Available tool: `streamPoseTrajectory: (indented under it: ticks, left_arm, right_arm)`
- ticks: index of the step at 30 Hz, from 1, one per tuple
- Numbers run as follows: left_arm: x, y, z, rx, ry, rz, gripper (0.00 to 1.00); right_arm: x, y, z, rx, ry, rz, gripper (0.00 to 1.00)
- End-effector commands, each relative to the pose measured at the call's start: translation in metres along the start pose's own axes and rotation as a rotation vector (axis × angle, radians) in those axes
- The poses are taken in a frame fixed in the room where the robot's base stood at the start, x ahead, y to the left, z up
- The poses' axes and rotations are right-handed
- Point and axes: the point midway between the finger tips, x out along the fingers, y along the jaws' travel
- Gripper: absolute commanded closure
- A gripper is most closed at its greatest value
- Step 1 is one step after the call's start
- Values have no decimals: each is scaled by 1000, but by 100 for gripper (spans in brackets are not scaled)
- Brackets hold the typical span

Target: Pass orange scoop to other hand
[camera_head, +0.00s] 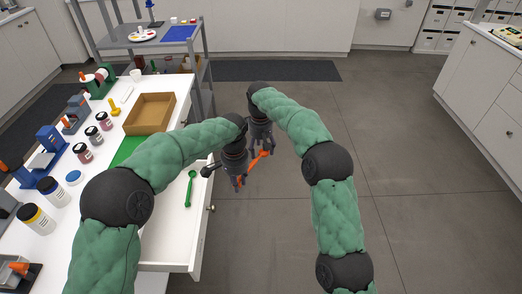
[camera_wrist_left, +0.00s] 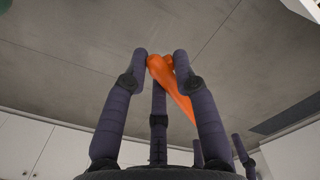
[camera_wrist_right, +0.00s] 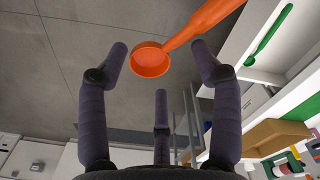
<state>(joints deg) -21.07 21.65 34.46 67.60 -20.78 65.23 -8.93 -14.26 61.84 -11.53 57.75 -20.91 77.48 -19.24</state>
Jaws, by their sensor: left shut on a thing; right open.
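The orange scoop (camera_head: 259,157) is in the air between my two grippers, over the floor to the right of the open drawer. My left gripper (camera_head: 238,184) is shut on the scoop's handle, which shows between its fingertips (camera_wrist_left: 162,66) in the left wrist view. My right gripper (camera_head: 264,147) is open, just beyond the left one. In the right wrist view, the scoop's round bowl (camera_wrist_right: 150,60) lies between the spread fingertips (camera_wrist_right: 160,65), and the handle runs up to the right. I cannot tell whether the right fingers touch the scoop.
An open white drawer (camera_head: 174,240) holds a green scoop (camera_head: 190,188). The white counter (camera_head: 100,205) carries several jars, a brown tray (camera_head: 152,112) and a green mat (camera_head: 128,150). A grey shelf rack (camera_head: 120,44) stands behind. The floor on the right is clear.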

Motion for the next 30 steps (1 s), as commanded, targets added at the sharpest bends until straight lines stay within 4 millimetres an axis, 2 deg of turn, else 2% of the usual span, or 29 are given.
streamPoseTrajectory:
  ticks: [6,14,16,20,25,26,27,28,29,30]
  left_arm:
    - [0,0,0,0,0,0,94]
    - [0,0,0,0,0,0,94]
    - [0,0,0,0,0,0,94]
    - [0,0,0,0,0,0,94]
    - [0,0,0,1,1,0,94]
    - [0,0,0,1,2,0,64]
    - [0,0,0,1,2,0,52]
    - [0,0,0,1,2,-1,45]
    - [0,0,0,1,2,-1,45]
    - [0,0,0,0,2,-1,45]
  right_arm:
    - [13,0,0,0,0,0,35]
    - [14,0,0,0,1,1,35]
    - [14,0,0,0,1,0,49]
    - [14,0,0,-1,0,0,86]
    - [14,-1,0,-2,0,-1,88]
    - [14,-1,0,-2,0,-1,88]
    - [14,-1,0,-2,0,-1,94]
    - [14,-1,0,-2,-1,-1,94]
    - [14,-1,0,-2,-1,-1,100]
    - [14,-1,0,-2,-1,-1,100]
